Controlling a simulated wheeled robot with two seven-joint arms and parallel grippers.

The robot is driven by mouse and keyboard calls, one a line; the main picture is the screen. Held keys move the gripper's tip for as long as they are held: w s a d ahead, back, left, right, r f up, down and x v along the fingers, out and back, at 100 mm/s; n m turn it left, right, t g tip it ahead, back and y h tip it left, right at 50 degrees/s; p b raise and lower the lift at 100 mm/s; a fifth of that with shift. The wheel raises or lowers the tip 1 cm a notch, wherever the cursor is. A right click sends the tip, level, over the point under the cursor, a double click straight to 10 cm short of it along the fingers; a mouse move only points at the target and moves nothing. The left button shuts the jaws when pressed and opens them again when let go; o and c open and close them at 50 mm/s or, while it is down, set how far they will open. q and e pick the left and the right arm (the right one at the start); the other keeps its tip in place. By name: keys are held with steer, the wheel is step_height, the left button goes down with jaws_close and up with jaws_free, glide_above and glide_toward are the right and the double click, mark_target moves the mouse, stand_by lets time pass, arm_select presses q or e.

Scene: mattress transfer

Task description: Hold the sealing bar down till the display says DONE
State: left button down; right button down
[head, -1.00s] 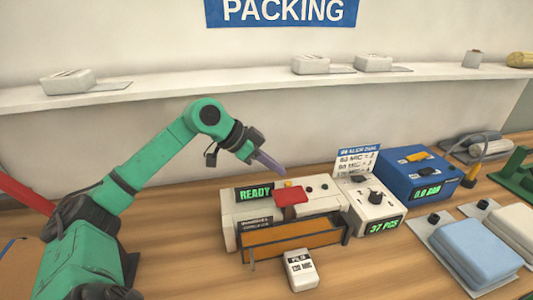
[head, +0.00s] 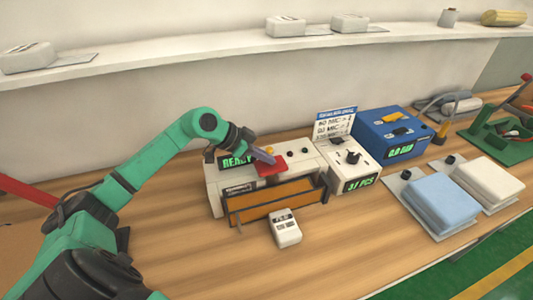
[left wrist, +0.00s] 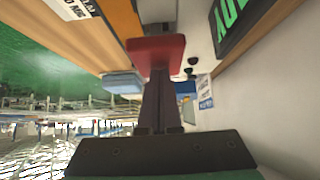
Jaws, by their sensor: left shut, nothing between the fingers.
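The sealer (head: 212,190) is a white box on the bench with a red pad (head: 272,167) on top and an orange-brown panel in a dark frame (head: 275,203) at its front. Its green display (head: 236,160) reads READY, partly covered by my gripper. My left gripper (head: 266,157) is shut and empty, its fingertips at the red pad. In the left wrist view the closed fingers (left wrist: 160,85) reach to the red pad (left wrist: 155,48); I cannot tell whether they press it. A small white block with a label (head: 286,228) stands in front. My right gripper is not in view.
Folded blue (head: 440,205) and white (head: 488,183) pieces lie further right. A shelf (head: 200,60) runs behind. The bench front is mostly clear.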

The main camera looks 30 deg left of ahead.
arm_select(q)
steer(key=shift+f, duration=0.8)
steer(key=shift+s, duration=0.1)
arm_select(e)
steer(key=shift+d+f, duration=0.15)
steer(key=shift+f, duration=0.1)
